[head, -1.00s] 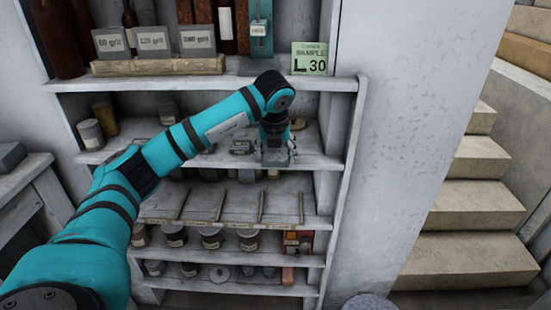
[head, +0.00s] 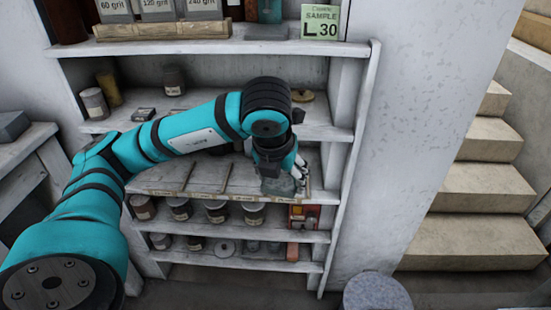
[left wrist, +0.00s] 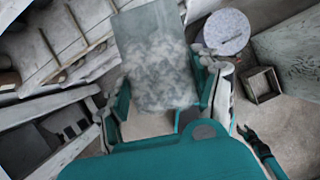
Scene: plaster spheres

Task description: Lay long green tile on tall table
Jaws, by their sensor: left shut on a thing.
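My left gripper (head: 280,178) is shut on a flat grey-green tile (head: 276,187) in front of the lower shelves. In the left wrist view the long tile (left wrist: 150,25) lies between the fingers, with a cloudy pale patch on its face, and reaches out past the fingertips. A round, speckled grey tabletop (head: 378,293) is at the bottom right of the head view, apart from the tile. It also shows in the left wrist view (left wrist: 226,30); its height is unclear. What may be my right gripper (left wrist: 257,142) shows small and dark in the left wrist view.
The white shelf unit (head: 352,130) holds jars, dividers and tins close behind my left gripper. A green sample card (head: 320,22) stands on top. Stone steps (head: 482,190) rise at the right. A small open box (left wrist: 262,85) stands on the floor near the round top.

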